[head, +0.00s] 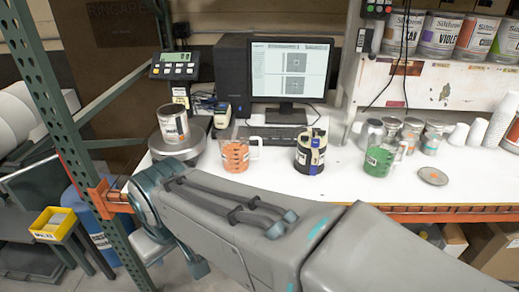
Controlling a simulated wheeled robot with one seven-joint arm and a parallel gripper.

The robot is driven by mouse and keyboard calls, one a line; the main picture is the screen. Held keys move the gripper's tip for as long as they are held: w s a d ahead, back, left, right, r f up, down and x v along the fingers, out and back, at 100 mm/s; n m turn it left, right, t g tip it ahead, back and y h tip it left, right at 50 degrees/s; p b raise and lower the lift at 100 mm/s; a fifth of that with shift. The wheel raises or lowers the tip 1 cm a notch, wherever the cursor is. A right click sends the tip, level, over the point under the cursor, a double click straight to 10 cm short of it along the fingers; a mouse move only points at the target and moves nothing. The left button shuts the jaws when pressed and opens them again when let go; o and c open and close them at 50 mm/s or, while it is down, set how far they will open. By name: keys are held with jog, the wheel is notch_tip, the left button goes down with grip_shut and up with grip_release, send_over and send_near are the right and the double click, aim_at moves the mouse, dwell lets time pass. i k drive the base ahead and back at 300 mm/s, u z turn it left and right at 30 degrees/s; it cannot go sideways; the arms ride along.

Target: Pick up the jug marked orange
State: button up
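The jug with orange contents (236,156) stands upright on the white worktop, left of centre in the head view. It is a clear measuring jug with a handle on its right side and dark markings on its front.
A scale (178,143) holds a paint can (173,123) left of the orange jug. A keyboard (270,135) and monitor (291,70) stand behind. Metal cups (412,130) and a lid (433,176) are at right. A green rack post (75,150) rises at left.

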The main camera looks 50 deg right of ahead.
aim_at(241, 150)
jog(key=z, duration=1.1)
jog(key=i, duration=1)
jog(key=z, duration=0.05)
